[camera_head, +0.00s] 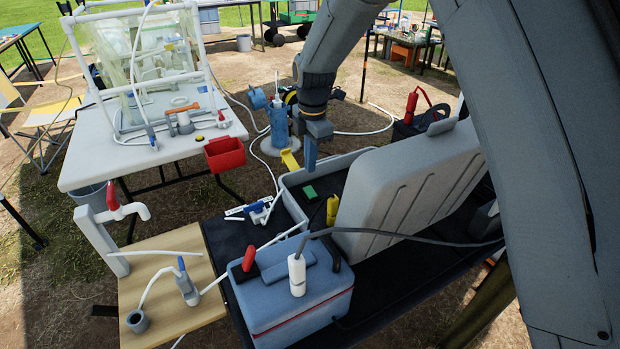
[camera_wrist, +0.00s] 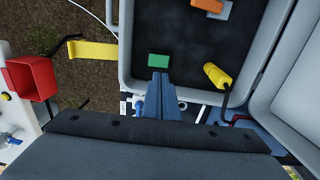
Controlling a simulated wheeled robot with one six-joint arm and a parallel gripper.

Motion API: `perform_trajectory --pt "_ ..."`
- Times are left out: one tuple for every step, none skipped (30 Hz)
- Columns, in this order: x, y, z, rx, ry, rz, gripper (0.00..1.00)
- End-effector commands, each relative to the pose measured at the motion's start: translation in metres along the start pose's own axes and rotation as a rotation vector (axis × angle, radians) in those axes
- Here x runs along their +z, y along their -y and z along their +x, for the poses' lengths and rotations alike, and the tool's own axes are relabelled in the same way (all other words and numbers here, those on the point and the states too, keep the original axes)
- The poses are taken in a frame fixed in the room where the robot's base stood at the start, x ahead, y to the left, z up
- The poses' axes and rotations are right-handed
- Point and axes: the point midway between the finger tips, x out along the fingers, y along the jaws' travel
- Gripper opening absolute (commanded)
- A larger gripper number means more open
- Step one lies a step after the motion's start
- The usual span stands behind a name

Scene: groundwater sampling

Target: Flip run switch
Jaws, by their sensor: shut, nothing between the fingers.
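A small green rectangular piece (camera_head: 309,192) lies on the dark panel inside an open grey case (camera_head: 293,205). I cannot tell for sure whether it is the run switch. In the wrist view the green piece (camera_wrist: 158,60) is just beyond my fingertips. My gripper (camera_head: 310,158) is shut and empty, pointing down above the case's panel. Its fingers also show in the wrist view (camera_wrist: 160,84), in line with the green piece. A yellow cylinder (camera_head: 332,210) with a dark cable stands to the right of it. An orange piece (camera_wrist: 207,5) on a grey base sits farther up the panel.
The case's raised grey lid (camera_head: 405,190) stands close on the right. A blue-grey box (camera_head: 290,295) with a red handle and white fitting stands in front. A yellow strip (camera_head: 290,160) juts from the case's left side. A red bin (camera_head: 224,154) hangs at the white table (camera_head: 90,165).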

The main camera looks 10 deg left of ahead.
Motion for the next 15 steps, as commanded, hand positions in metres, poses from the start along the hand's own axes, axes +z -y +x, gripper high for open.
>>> perform_trajectory --pt "0.0 -0.002 -0.01 0.004 0.001 -0.001 0.0" --pt "0.0 -0.002 -0.015 0.004 0.001 0.0 0.0" --pt "0.0 -0.001 -0.022 0.005 0.001 -0.001 0.0" --pt "0.0 -0.001 -0.027 0.004 0.001 -0.001 0.0" --pt "0.0 -0.001 -0.031 0.004 0.001 -0.001 0.0" --pt "0.0 -0.001 -0.036 0.004 0.001 -0.001 0.0" --pt "0.0 -0.001 -0.039 0.004 0.001 -0.001 0.0" --pt "0.0 -0.001 -0.042 0.003 0.001 -0.001 0.0" --pt "0.0 -0.001 -0.045 0.003 0.001 -0.001 0.0" --pt "0.0 -0.001 -0.046 0.003 0.001 -0.001 0.0" --pt "0.0 -0.001 -0.048 0.003 0.001 -0.001 0.0" --pt "0.0 -0.001 -0.049 0.003 0.001 -0.001 0.0" --pt "0.0 -0.001 -0.05 0.003 0.001 -0.001 0.0" --pt "0.0 -0.001 -0.05 0.003 0.0 -0.001 0.0" --pt "0.0 -0.001 -0.051 0.003 0.0 -0.001 0.0"
